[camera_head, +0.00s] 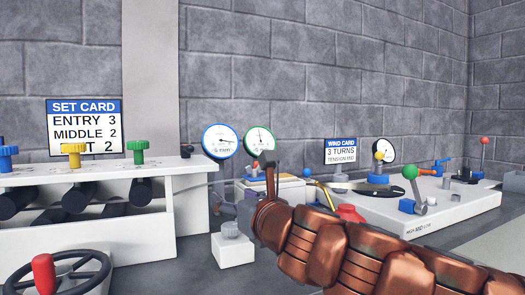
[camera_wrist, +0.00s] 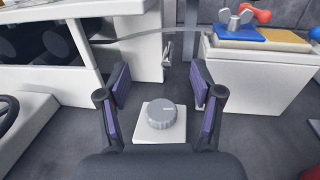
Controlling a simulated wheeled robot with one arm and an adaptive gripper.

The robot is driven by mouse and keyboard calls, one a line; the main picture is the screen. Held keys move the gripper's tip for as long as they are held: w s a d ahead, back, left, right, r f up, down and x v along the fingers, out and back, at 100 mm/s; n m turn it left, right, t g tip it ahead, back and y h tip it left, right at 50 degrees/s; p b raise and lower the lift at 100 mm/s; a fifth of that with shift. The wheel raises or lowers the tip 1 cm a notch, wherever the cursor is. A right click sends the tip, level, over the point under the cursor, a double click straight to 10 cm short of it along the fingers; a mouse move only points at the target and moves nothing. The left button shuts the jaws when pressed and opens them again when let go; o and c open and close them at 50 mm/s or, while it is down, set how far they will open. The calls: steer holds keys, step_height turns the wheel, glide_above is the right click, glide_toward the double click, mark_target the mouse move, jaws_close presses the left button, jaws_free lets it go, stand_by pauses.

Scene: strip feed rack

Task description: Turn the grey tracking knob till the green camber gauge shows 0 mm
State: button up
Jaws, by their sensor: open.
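The grey tracking knob (camera_wrist: 162,115) is round and ribbed, with a pale mark on its top. It sits on a white block (camera_wrist: 151,136), and the knob also shows in the head view (camera_head: 231,229). My gripper (camera_wrist: 160,82) is open, with its purple-padded fingers to the left and right of the knob. The fingers look apart from the knob; their height above it is hard to tell. The green-rimmed camber gauge (camera_head: 260,141) stands behind, its needle pointing roughly up, slightly left. Its figures are too small to read surely.
A blue-rimmed gauge (camera_head: 220,140) stands left of the green one. A white roller stand (camera_head: 190,190) with coloured knobs is at left, with a black handwheel (camera_head: 73,275) in front. A white bench (camera_head: 460,205) with levers stands at right. Grey floor surrounds the knob block.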

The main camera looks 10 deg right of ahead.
steer(key=shift+v, duration=2.25)
